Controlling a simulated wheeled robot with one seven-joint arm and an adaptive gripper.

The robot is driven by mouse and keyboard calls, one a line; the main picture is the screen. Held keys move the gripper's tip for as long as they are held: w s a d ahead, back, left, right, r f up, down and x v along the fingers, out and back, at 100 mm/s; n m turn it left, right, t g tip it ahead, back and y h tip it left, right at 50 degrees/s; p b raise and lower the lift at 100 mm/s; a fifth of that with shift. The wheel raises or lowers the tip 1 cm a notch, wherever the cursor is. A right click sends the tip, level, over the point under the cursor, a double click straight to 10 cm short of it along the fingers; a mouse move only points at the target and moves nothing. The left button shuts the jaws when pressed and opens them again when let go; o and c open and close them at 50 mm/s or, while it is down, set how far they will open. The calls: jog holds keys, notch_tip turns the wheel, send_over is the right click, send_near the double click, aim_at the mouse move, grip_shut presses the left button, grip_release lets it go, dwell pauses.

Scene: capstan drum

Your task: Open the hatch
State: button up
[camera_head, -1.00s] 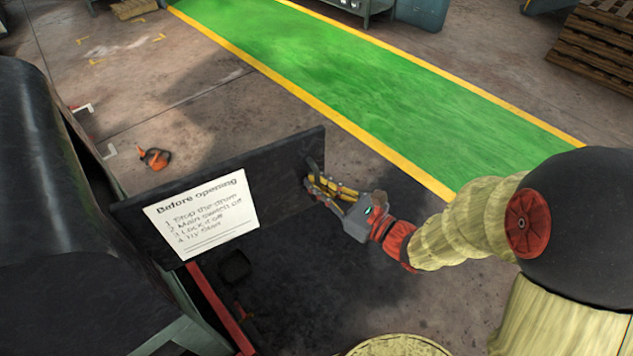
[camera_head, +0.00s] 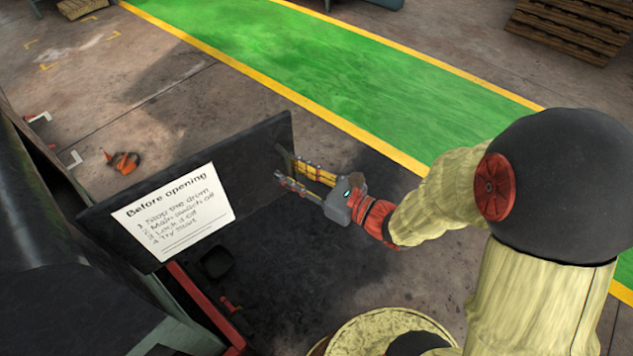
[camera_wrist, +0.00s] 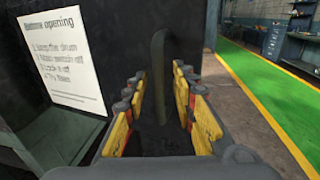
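The hatch (camera_head: 255,165) is a dark flat panel with a white "Before opening" notice (camera_head: 172,212). It stands swung out from the dark machine (camera_head: 40,230) at the left, and it also shows in the wrist view (camera_wrist: 98,25). Its dark upright bar handle (camera_wrist: 158,80) is near the free edge. My gripper (camera_head: 288,170) is at that edge with its two yellow fingers spread apart. In the wrist view the handle stands between the fingers, with gaps visible on both sides. Whether either finger touches it farther down is hard to tell.
An orange object (camera_head: 123,162) lies on the floor behind the hatch. A red bar (camera_head: 205,308) runs along the machine's opening. A green walkway (camera_head: 330,60) with yellow edges crosses behind, and pallets (camera_head: 575,25) stand at the far right.

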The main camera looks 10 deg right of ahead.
jog(key=v, duration=1.1)
jog(key=shift+w, duration=0.1)
dwell(0.5)
jog(key=s+a+f+n+g, duration=0.3)
jog(key=s+f+n+g, duration=0.5)
jog(key=s+n+g, duration=0.15)
jog(key=s+d+f+n+g+h, duration=0.1)
jog(key=s+d+n+g+h, duration=0.2)
jog(key=s+d+n+h, duration=0.3)
jog(key=w+d+r+n+t+h, duration=0.2)
jog(key=w+d+r+n+h, duration=0.2)
jog(key=d+r+n+h, duration=0.3)
jog(key=w+a+r+n+t, duration=0.2)
jog(key=a+r+n+t, duration=0.1)
jog(key=r, duration=0.6)
jog(key=shift+a+n+y, duration=0.4)
jog(key=shift+a+n, duration=0.45)
jog(key=shift+a, duration=0.15)
